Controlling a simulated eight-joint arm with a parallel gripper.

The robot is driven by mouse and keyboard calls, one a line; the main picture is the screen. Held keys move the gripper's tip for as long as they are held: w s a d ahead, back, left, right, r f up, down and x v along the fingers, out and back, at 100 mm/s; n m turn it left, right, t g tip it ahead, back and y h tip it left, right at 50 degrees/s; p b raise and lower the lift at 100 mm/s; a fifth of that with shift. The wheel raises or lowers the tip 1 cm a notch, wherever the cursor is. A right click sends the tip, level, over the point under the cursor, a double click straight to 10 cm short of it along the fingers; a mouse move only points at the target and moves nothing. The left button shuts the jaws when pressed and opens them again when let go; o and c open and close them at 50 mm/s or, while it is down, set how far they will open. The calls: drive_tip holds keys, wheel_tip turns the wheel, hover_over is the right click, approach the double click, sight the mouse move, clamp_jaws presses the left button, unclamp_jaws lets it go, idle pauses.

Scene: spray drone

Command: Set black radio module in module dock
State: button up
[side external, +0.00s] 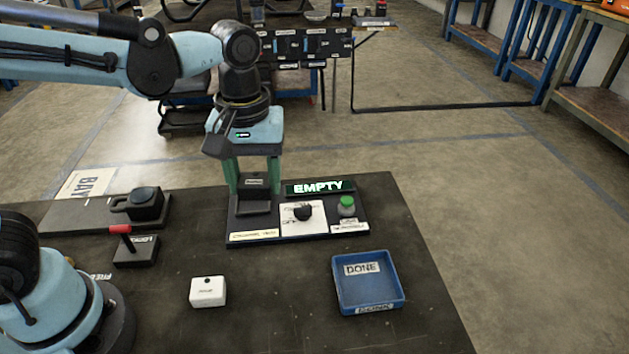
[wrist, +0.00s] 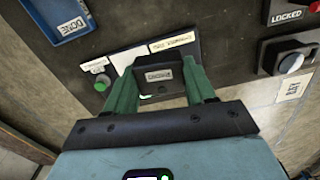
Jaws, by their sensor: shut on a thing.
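My gripper (side external: 255,188) points straight down over the left part of a dark panel (side external: 290,232). Its green fingers are shut on the black radio module (side external: 256,182), a small dark box with a white label. In the wrist view the module (wrist: 160,77) sits between both fingertips. The module dock (side external: 252,207) looks to be the dark block under the module. Whether the module touches it or is seated cannot be told, as the module and fingers hide the dock's top. The panel's lit sign (side external: 319,187) reads EMPTY in green.
A blue DONE tray (side external: 340,298) is at front right. A white box (side external: 208,292) lies in front. A red-handled lever block (side external: 134,249) and a dark fixture (side external: 144,203) are at left.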

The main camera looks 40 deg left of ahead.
drive_tip(key=shift+s+d+f+n, duration=0.3)
drive_tip(key=shift+d+n, duration=0.25)
drive_tip(key=shift+n, duration=0.05)
drive_tip(key=shift+f, duration=0.2)
hover_over(253, 205)
wheel_tip(253, 205, down, 7)
drive_tip(key=shift+r, duration=0.1)
drive_tip(key=shift+f, duration=2)
